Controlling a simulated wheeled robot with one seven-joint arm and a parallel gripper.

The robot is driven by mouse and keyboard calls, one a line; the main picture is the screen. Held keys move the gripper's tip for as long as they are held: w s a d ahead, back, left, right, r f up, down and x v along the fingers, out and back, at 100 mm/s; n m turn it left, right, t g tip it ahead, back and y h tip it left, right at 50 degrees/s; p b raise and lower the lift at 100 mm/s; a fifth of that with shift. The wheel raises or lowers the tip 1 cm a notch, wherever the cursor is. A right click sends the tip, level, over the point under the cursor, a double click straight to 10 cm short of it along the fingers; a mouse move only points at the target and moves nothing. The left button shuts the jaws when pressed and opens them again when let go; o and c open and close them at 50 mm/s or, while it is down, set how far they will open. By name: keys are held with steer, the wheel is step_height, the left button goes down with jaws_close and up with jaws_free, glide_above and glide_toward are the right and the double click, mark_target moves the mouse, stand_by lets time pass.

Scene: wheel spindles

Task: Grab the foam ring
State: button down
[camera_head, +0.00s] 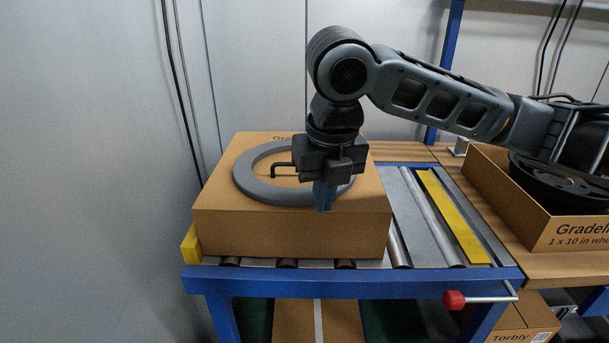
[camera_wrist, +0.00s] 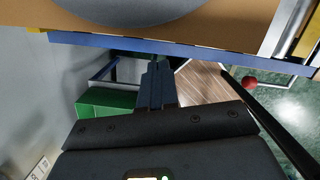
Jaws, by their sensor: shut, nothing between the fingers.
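The grey foam ring (camera_head: 262,190) lies flat on top of a closed cardboard box (camera_head: 290,232) in the head view. A black hook-shaped bar shows inside its opening. My gripper (camera_head: 324,196) points down over the ring's right front part, with its blue fingers together and empty. The fingertips overlap the ring's front edge in the picture; I cannot tell whether they touch it. In the wrist view my shut fingers (camera_wrist: 157,70) point toward the box's edge, and part of the ring (camera_wrist: 130,12) shows at the top.
The box stands on a blue-framed roller conveyor (camera_head: 350,277) with a yellow strip (camera_head: 452,215) to its right. A red-knobbed lever (camera_head: 454,299) sticks out at the front. An open carton (camera_head: 565,232) holding a black wheel stands at right. A wall is close on the left.

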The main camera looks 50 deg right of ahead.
mark_target(309, 188)
steer(key=w+d, duration=0.1)
steer(key=w, duration=0.1)
steer(key=w+d, duration=0.3)
steer(key=w, duration=0.1)
steer(key=shift+w+d+r+p, duration=0.1)
steer(key=shift+w+d+p, duration=0.1)
steer(key=shift+d+p, duration=0.15)
steer(key=shift+w+f, duration=0.15)
steer(key=shift+f, duration=0.75)
